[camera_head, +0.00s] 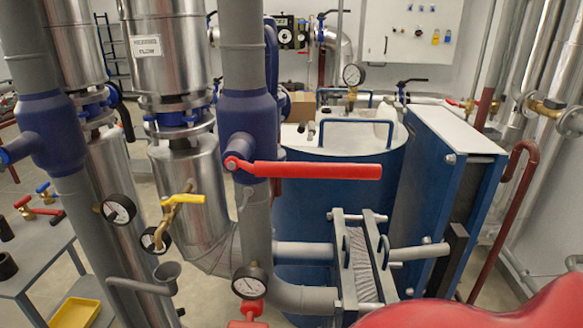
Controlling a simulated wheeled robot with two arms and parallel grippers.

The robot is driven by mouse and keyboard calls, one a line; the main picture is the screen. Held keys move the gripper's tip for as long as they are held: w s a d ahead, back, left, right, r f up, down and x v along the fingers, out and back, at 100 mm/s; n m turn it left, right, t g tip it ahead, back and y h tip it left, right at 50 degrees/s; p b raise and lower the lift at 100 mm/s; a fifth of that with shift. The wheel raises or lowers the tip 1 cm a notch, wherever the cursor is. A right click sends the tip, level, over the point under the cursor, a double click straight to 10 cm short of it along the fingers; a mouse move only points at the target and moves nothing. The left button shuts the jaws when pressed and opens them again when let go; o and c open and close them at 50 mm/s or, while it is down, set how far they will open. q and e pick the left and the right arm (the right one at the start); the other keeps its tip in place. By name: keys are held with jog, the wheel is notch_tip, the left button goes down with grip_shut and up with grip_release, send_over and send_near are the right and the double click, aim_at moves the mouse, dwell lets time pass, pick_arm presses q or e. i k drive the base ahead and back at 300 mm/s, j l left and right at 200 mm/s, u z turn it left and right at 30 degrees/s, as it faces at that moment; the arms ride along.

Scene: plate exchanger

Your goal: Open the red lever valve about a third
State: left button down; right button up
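The red lever (318,170) sits on a blue valve body (249,115) in a vertical grey pipe. Its pivot is at the left end, on the front of the valve. The lever points right, almost level, across the line of the pipe. Nothing touches it. Neither of my grippers shows in the head view.
A yellow lever (183,199) and a pressure gauge (250,282) are near the pipe. A blue tank (335,190) and a plate exchanger (440,190) stand behind. A grey table (35,265) with loose fittings is at left. A large red shape fills the lower right corner.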

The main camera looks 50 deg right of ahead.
aim_at(278, 169)
jog(key=z, duration=1.5)
